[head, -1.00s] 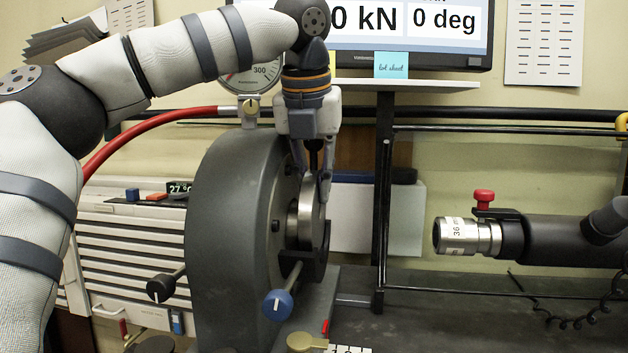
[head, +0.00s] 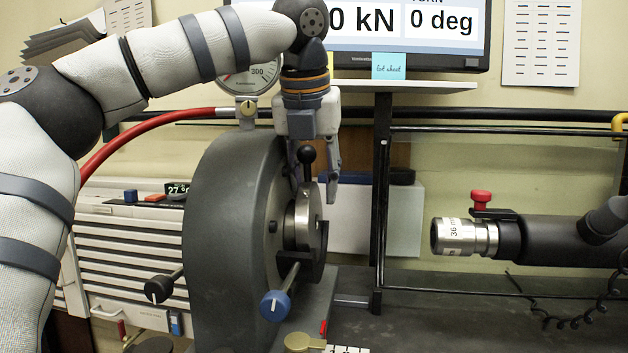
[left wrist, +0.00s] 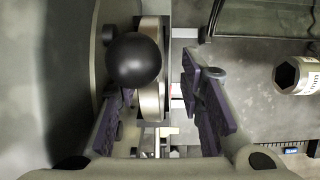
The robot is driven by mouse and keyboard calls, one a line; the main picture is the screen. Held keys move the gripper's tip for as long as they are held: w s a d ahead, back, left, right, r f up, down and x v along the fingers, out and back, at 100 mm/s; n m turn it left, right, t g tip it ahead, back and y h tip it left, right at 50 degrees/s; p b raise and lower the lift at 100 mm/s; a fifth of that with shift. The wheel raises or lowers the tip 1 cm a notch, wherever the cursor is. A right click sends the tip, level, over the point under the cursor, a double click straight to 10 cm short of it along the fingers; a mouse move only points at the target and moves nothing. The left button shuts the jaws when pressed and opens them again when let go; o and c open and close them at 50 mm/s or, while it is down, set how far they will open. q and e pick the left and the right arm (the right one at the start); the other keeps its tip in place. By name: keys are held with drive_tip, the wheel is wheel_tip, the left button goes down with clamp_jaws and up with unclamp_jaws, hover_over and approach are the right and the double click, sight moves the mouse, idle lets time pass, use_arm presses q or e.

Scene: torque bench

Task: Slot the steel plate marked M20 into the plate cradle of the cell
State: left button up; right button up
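A thick round steel plate (head: 303,222) stands on edge in the black plate cradle (head: 318,262) at the face of the grey cell (head: 222,215). A black ball knob (head: 306,156) sits above the plate; in the left wrist view the knob (left wrist: 133,60) covers part of the plate's edge (left wrist: 152,85). I cannot read an M20 mark. My left gripper (head: 314,188) points down over the plate, fingers spread to either side of the knob and plate top. In the left wrist view the gripper (left wrist: 163,98) is open, with a gap beside the plate. My right gripper is out of view.
A blue-knobbed handle (head: 276,305) sticks out in front. A monitor and shelf stand behind.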

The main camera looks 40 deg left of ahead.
use_arm(q)
drive_tip(key=shift+a+f, duration=0.1)
drive_tip(key=shift+f, duration=0.2)
drive_tip(key=v, duration=1.2)
drive_tip(key=shift+r, duration=0.3)
drive_tip(key=shift+f, duration=0.1)
